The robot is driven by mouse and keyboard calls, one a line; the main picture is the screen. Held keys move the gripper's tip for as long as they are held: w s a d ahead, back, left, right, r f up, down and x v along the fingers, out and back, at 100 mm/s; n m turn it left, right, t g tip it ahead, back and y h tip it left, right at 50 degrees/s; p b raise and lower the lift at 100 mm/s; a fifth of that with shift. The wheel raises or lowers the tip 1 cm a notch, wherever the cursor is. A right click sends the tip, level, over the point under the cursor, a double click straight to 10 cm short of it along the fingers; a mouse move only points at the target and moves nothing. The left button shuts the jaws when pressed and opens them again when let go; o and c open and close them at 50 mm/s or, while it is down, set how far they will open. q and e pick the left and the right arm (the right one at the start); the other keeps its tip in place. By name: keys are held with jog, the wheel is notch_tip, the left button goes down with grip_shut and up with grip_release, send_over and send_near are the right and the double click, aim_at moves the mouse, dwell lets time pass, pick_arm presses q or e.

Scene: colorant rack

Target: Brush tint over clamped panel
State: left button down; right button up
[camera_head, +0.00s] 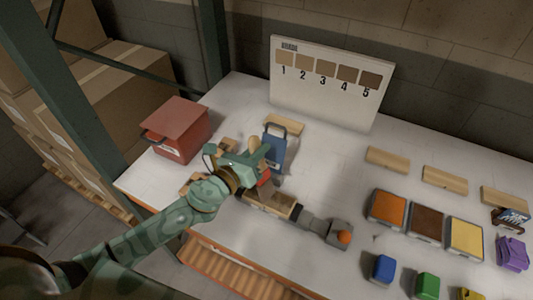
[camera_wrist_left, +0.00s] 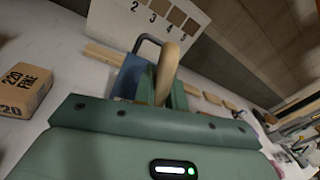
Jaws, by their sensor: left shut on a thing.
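My left gripper (camera_head: 258,163) is above the clamped panel, shut on a brush. The brush's pale wooden handle (camera_wrist_left: 166,70) rises between the fingers in the left wrist view. A reddish part of the brush (camera_head: 265,176) shows below the gripper, and its bristles seem to point down at the panel; contact is hard to tell. The wooden panel (camera_head: 282,206) lies near the table's front edge, partly hidden by the gripper. A grey clamp (camera_head: 318,227) with an orange knob is at its right end. Orange, brown and yellow tint trays (camera_head: 427,221) stand to the right. My right gripper is out of view.
A blue holder with a grey handle (camera_head: 274,143) stands just behind the gripper. A red box (camera_head: 178,130) is at the left. A numbered shade board (camera_head: 328,82) stands at the back. Blue (camera_head: 382,269) and green (camera_head: 427,285) blocks are in front of the trays. Mid-table behind the clamp is clear.

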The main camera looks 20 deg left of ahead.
pick_arm(q)
jog(key=shift+w+a+b, duration=0.7)
jog(key=shift+a+b, duration=0.7)
jog(key=shift+a, duration=2.4)
jog(key=shift+s+d+p, duration=0.2)
jog(key=shift+d+p, duration=1.15)
jog(key=shift+d, duration=2.35)
jog(key=s+d+p, duration=0.1)
jog(key=d, duration=0.7)
jog(key=shift+f, duration=0.1)
notch_tip(320, 180, up, 6)
jog(key=p, duration=0.6)
